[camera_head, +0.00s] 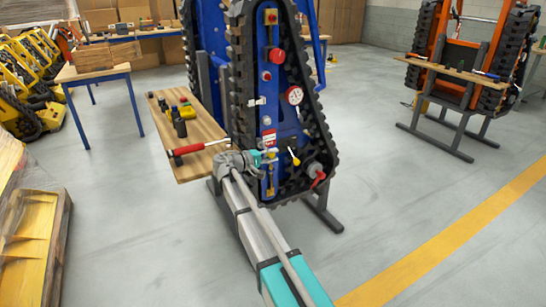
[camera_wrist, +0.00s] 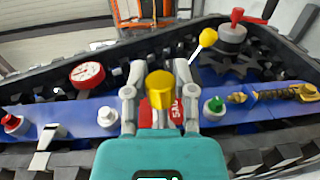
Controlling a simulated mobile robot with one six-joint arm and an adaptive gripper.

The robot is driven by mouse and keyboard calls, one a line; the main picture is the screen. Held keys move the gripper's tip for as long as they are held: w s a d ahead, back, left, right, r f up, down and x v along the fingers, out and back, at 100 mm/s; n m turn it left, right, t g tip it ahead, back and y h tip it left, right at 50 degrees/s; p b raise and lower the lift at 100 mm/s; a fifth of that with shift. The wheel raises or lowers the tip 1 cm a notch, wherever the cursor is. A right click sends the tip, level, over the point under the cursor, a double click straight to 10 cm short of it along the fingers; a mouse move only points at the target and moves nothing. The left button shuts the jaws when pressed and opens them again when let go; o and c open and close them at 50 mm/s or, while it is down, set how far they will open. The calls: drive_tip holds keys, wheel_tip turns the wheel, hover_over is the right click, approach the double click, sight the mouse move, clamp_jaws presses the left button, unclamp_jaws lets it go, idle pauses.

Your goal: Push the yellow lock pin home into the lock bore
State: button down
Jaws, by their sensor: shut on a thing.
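A blue tracked carrier (camera_head: 286,120) stands upright on a stand in the middle of the head view. My gripper (camera_head: 266,157) is at the lower part of its side panel. In the wrist view my gripper (camera_wrist: 160,98) has its two grey fingers on either side of a yellow round-headed pin (camera_wrist: 160,80), which I take for the lock pin, and is shut on it. The pin's shank and the lock bore are hidden behind its head and my gripper. I cannot tell how far in the pin sits.
Near my gripper are a yellow-knobbed lever (camera_wrist: 208,37), a red-handled valve (camera_wrist: 233,38), a red gauge (camera_wrist: 87,74), a green knob (camera_wrist: 214,104) and a brass fitting (camera_wrist: 275,93). A wooden shelf (camera_head: 203,130) with a red-handled tool (camera_head: 200,147) is left of the carrier.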

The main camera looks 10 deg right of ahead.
sight(264, 147)
drive_tip(key=shift+w+a, duration=0.35)
drive_tip(key=shift+w, duration=0.65)
drive_tip(key=shift+w+a, duration=0.3)
drive_tip(key=shift+w, duration=0.75)
drive_tip(key=shift+w+a, duration=0.35)
drive_tip(key=shift+w, duration=0.65)
idle(0.5)
drive_tip(key=shift+c, duration=1.8)
unclamp_jaws()
